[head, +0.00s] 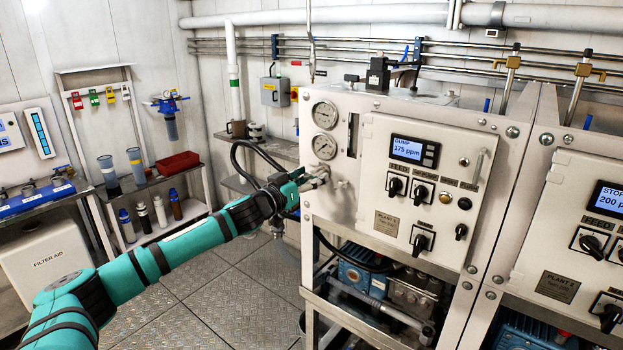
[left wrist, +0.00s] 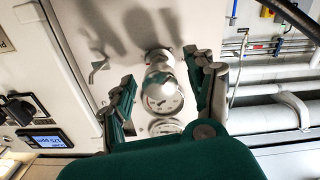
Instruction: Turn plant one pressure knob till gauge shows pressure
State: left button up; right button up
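Plant one's white panel (head: 361,214) carries two round gauges, an upper one (head: 325,113) and a lower one (head: 324,147). My left gripper (head: 318,178) is at the panel's left side, just below the lower gauge. In the left wrist view a round silver knob (left wrist: 158,62) sits between the two spread fingers of my left gripper (left wrist: 162,88). The fingers are open, with gaps on both sides of the knob. One gauge (left wrist: 163,98) shows just past the knob, the other (left wrist: 167,127) farther on. The needle readings are too small to tell. My right gripper is out of view.
Plant one's display (head: 407,149) reads DUMP 175 ppm, with black rotary switches (head: 421,192) below it. Plant two's panel (head: 560,235) stands at the right. A black hose (head: 239,160) curves behind my left wrist. A shelf (head: 160,202) with bottles stands at the left.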

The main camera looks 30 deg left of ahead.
pick_arm(q)
jog(key=shift+w, duration=0.1)
jog(key=c, duration=0.7)
grip_shut()
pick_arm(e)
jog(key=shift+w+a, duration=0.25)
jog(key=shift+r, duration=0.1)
